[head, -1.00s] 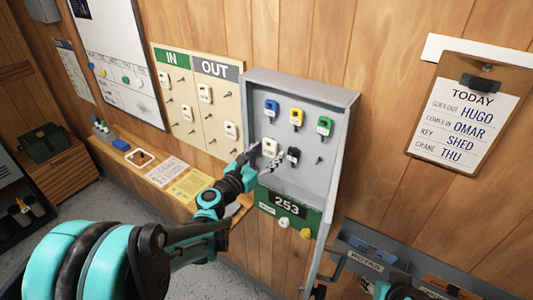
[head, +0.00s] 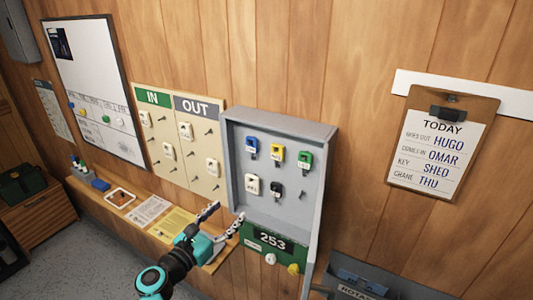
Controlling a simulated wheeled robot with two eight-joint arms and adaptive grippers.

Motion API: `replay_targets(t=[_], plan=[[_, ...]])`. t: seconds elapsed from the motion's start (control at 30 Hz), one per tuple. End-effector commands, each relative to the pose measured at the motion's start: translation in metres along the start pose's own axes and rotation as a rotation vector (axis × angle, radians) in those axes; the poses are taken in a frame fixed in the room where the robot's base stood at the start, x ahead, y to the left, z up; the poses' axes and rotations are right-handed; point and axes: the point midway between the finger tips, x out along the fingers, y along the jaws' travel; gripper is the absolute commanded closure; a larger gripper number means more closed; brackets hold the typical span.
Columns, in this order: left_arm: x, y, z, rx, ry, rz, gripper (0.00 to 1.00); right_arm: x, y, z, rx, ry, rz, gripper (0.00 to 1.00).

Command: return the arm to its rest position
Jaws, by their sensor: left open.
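My left gripper (head: 222,222) is open and empty, in front of the shelf and just below and left of the key cabinet (head: 328,135). Its arm comes up from the bottom of the view. In the open cabinet hang a blue key tag (head: 251,145), a yellow one (head: 277,154), a green one (head: 305,159), a white one (head: 252,184) and a black one (head: 276,190). One hook at the lower right is bare. The gripper is apart from the tags. My right gripper is not in view.
The IN/OUT board (head: 180,104) hangs left of the cabinet, with the whiteboard (head: 85,60) beyond. A shelf (head: 120,222) with papers runs below. The green 253 panel (head: 268,243) sits under the cabinet. A clipboard (head: 442,150) hangs at right. A grey bin (head: 352,291) is at the lower right.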

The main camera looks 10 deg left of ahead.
Motion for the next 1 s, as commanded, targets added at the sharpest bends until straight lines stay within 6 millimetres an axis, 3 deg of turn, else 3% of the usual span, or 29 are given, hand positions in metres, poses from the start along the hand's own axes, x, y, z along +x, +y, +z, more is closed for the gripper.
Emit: replay_targets(t=[0.13,0.27,0.4,0.5,0.6,0.7,0.8,1.0], plan=[[0.0,-0.025,-0.024,0.222,0.083,-0.061,0.36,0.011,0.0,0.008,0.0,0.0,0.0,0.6],[-0.011,-0.07,-0.075,0.722,0.238,-0.225,0.36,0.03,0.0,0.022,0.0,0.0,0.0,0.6],[-0.047,-0.104,-0.138,1.388,0.38,-0.512,0.36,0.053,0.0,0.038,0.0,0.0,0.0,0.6],[-0.08,-0.111,-0.174,1.827,0.435,-0.751,0.36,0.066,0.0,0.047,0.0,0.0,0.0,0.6],[-0.111,-0.107,-0.198,2.181,0.456,-0.983,0.36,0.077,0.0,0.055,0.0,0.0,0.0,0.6],[-0.133,-0.099,-0.209,2.424,0.457,-1.171,0.36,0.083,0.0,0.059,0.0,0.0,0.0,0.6],[-0.146,-0.092,-0.213,2.56,0.454,-1.29,0.36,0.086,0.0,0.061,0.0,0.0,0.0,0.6],[-0.151,-0.088,-0.212,2.619,0.452,-1.346,0.36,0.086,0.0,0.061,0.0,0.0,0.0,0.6]])
